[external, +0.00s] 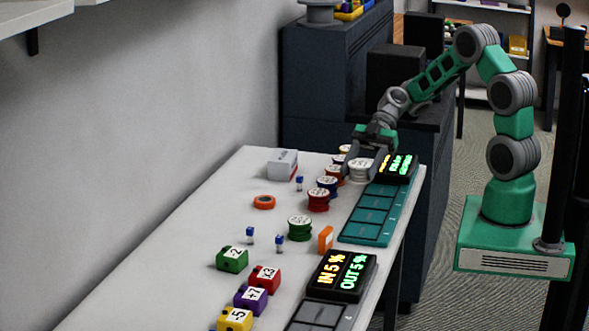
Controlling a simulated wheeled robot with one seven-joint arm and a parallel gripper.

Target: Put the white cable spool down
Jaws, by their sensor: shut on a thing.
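The white cable spool (361,171) is at the far end of the white table, beside the teal tray. My gripper (364,164) points down over it, with a finger on each side, and is shut on it. The spool's top face shows a label that is too small to read. Whether its underside touches the table or hangs just above it cannot be told from this view.
Several other spools, including a blue one (327,187), a red one (318,200) and a green one (300,228), stand left of the teal tray (367,226). A lit display (397,167) is just right of my gripper. A grey-white box (283,163) lies further left.

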